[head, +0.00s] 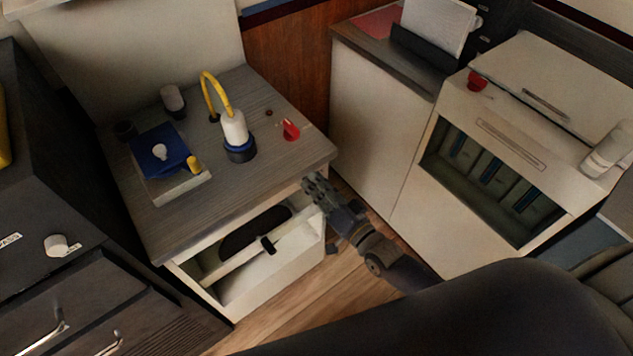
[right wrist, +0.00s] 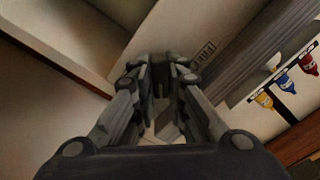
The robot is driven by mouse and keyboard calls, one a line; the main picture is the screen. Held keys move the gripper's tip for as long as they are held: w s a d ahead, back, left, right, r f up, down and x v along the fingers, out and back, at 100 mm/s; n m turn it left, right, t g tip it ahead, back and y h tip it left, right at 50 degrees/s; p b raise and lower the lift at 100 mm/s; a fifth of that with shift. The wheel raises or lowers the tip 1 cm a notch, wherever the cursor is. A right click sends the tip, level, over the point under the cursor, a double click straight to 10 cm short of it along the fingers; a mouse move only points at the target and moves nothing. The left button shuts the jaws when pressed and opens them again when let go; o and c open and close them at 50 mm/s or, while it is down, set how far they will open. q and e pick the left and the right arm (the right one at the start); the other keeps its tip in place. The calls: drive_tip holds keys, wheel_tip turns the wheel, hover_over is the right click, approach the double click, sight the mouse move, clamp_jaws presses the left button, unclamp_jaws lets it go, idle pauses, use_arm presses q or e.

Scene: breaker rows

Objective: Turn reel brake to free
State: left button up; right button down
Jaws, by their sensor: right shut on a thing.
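My right gripper (head: 314,188) is at the upper right front corner of the low grey-topped cabinet (head: 180,225). In the right wrist view its fingers (right wrist: 160,72) are closed together in front of a pale panel with a small label (right wrist: 203,53), too blurred to read. They are shut on a small part there, which looks like the reel brake; the fingers hide nearly all of it, so its setting cannot be told. My left gripper is not in view.
The cabinet top holds a blue-topped tray (head: 158,150), a white bottle with a yellow hose (head: 234,130) and a red knob (head: 290,130). Below is an open front bay with a black handle (head: 267,245). A white cabinet (head: 385,140) stands right; wooden floor (head: 270,325) lies between.

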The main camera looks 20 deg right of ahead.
drive_tip(key=shift+n+p, duration=0.95)
drive_tip(key=shift+n, duration=3.95)
drive_tip(key=c, duration=1.6)
unclamp_jaws()
drive_tip(key=v, duration=1.2)
